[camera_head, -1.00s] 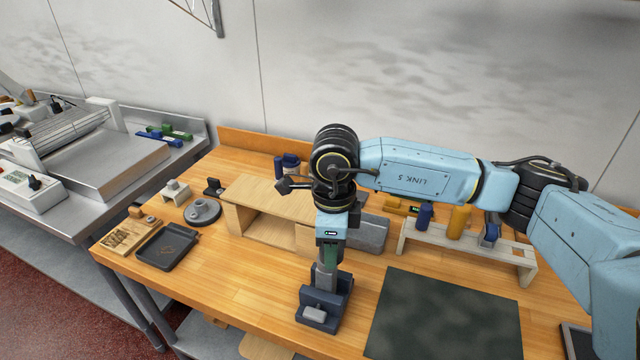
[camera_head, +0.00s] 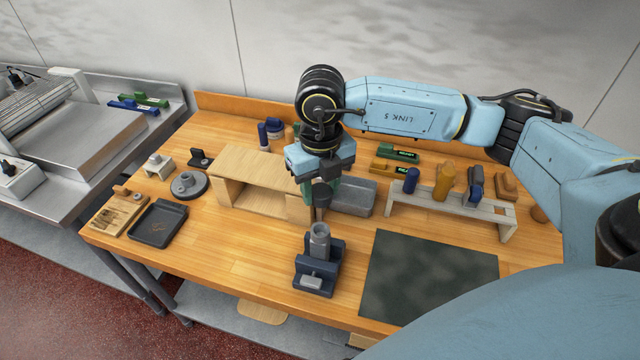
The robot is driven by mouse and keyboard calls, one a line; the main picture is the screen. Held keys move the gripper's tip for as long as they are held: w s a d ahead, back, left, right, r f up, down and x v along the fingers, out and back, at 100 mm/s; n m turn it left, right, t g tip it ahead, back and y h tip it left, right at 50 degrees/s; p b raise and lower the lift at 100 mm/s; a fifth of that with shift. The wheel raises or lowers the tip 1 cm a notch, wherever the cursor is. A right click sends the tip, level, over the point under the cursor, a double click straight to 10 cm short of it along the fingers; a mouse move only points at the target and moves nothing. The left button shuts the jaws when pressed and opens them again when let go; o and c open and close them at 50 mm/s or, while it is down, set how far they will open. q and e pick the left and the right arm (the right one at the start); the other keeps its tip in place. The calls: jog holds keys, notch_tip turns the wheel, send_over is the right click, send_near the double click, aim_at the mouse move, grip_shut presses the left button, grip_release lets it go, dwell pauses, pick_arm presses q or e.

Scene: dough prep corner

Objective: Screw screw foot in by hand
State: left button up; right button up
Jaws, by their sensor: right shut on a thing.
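My right gripper (camera_head: 322,188) points down above a dark blue clamping fixture (camera_head: 328,262) near the table's front edge. A grey hollow cylinder (camera_head: 320,242) stands upright in this fixture. The gripper is shut on a small dark piece (camera_head: 322,208), seemingly the screw foot. The piece appears just above the cylinder's open top; whether they touch is hard to tell. The fingers are small and partly hidden by the wrist. My left gripper is not in view.
A dark green mat (camera_head: 430,278) lies right of the fixture. Behind are a wooden box stand (camera_head: 250,170), a grey bin (camera_head: 355,197) and a pale rack (camera_head: 450,206) with several tools. A dark tray (camera_head: 158,224) sits left. Bare wood lies left of the fixture.

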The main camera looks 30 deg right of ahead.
jog(key=shift+f+b, duration=0.2)
jog(key=shift+b, duration=0.2)
notch_tip(320, 180, down, 7)
jog(key=b, duration=0.6)
jog(key=shift+r, duration=0.2)
jog(key=shift+b, duration=0.65)
dwell(0.9)
jog(key=shift+f+b, duration=1.25)
jog(key=shift+f, duration=0.15)
